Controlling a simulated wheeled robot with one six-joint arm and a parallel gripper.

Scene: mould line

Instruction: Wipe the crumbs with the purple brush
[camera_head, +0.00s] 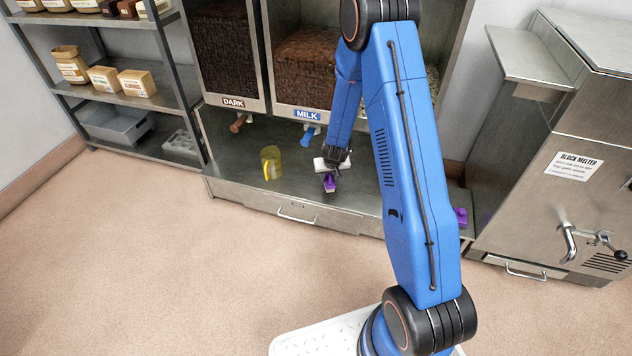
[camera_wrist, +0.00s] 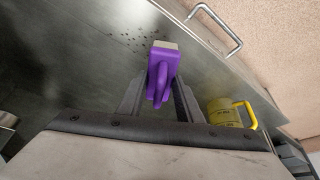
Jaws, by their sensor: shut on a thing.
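The purple brush (camera_wrist: 161,75) is between the two fingers of my gripper (camera_wrist: 157,100) in the wrist view, and the gripper is shut on it. Its pale end points away from the gripper toward the dark crumbs. The crumbs (camera_wrist: 125,40) lie scattered on the steel counter near the brush tip in the wrist view. In the head view the brush (camera_head: 330,183) is below my gripper (camera_head: 332,170), low over the counter near its front edge. I cannot tell whether the bristles touch the counter.
A yellow jug (camera_head: 271,163) stands on the counter (camera_head: 235,150) left of the gripper; it also shows in the wrist view (camera_wrist: 228,112). Another purple object (camera_head: 460,216) is at the right, beyond my arm. Dispensers labelled DARK (camera_head: 234,103) and MILK (camera_head: 307,114) stand behind. A drawer handle (camera_head: 297,217) juts from the front.

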